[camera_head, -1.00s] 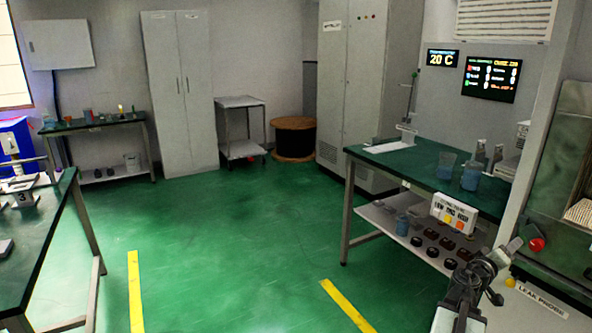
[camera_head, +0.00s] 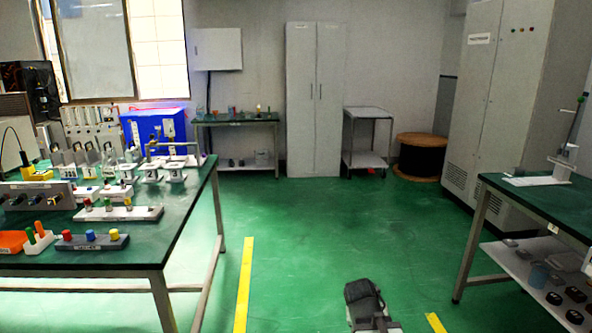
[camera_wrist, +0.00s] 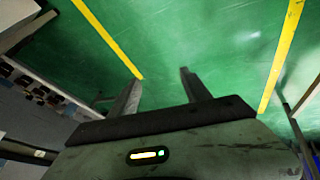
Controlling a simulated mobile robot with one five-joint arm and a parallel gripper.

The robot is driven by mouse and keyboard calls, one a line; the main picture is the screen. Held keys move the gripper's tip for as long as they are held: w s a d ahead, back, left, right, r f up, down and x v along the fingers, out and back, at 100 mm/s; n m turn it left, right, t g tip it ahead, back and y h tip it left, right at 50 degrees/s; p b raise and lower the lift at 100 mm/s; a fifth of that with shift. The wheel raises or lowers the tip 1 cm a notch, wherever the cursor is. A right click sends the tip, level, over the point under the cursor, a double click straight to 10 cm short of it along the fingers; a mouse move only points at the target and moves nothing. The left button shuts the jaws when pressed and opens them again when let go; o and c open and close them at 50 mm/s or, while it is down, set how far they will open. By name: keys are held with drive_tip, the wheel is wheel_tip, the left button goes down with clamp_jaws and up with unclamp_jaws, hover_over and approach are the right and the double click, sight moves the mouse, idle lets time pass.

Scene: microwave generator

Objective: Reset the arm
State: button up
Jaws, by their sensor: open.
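My gripper shows in the wrist view (camera_wrist: 160,92), with its two fingers apart and nothing between them. Green floor with yellow lines lies beyond the fingertips. In the head view, a dark part of my arm (camera_head: 366,305) shows at the bottom, right of centre, over the floor. The fingers cannot be made out in the head view.
A green-topped table (camera_head: 150,235) with several small parts and fixtures stands at the left. Another green-topped table (camera_head: 535,200) with a lower shelf stands at the right. Open green floor (camera_head: 320,240) lies between them. A grey cabinet (camera_head: 315,110) and a cart (camera_head: 367,115) stand behind.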

drive_tip(key=s+a+f+n+g+y, duration=0.2)
drive_tip(key=s+a+g+y, duration=0.2)
drive_tip(key=s+a, duration=0.45)
wheel_tip(320, 180, up, 23)
drive_tip(key=d+p, duration=0.1)
drive_tip(key=p, duration=2.2)
drive_tip(key=shift+w+m+p, duration=0.15)
drive_tip(key=shift+m+p, duration=0.15)
drive_tip(key=shift+p, duration=0.1)
drive_tip(key=shift+d, duration=0.1)
